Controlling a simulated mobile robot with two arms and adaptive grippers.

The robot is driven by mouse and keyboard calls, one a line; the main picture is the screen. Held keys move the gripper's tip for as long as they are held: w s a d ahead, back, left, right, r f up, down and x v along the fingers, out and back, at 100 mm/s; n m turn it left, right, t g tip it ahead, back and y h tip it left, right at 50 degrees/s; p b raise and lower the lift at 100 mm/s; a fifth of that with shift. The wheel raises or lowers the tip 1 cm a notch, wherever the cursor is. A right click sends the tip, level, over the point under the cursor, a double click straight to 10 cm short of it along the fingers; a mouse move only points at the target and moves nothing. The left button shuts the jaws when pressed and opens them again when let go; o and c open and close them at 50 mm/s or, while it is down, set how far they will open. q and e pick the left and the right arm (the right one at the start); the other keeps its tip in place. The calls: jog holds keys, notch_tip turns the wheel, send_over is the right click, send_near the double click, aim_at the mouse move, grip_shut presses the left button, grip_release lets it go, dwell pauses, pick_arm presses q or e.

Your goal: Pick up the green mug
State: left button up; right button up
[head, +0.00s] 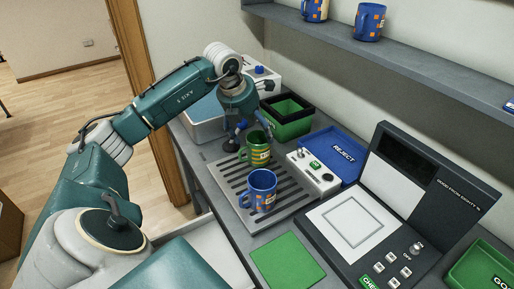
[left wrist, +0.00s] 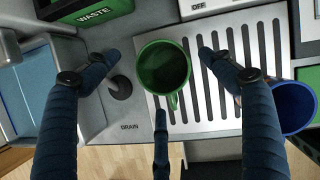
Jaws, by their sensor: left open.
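The green mug (head: 258,150) with yellow markings stands upright at the far end of the slotted drain tray (head: 232,185). In the left wrist view the green mug (left wrist: 164,66) shows from above, empty, with its handle toward the bottom of the picture. My left gripper (head: 250,132) is open, above and around the far side of the mug. In the left wrist view its blue fingers spread to the left, right and below the mug, with visible gaps. My right gripper is not in view.
A blue mug (head: 262,190) stands close by on the tray, near the right finger in the wrist view. A small switch box (head: 314,178), a blue reject tray (head: 338,150) and a green waste bin (head: 290,126) are nearby. A green mat (head: 287,262) lies in front.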

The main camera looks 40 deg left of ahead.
aim_at(258, 140)
pick_arm(q)
jog(key=x, duration=0.1)
jog(key=p+x, duration=0.1)
jog(key=x, duration=0.1)
jog(key=shift+s+d+f+p, duration=0.15)
jog(key=shift+d+f+p, duration=0.05)
jog(key=shift+f+p, duration=0.2)
jog(key=shift+w+f, duration=0.3)
jog(key=shift+f, duration=0.35)
jog(key=shift+r, duration=0.1)
jog(key=c, duration=1.4)
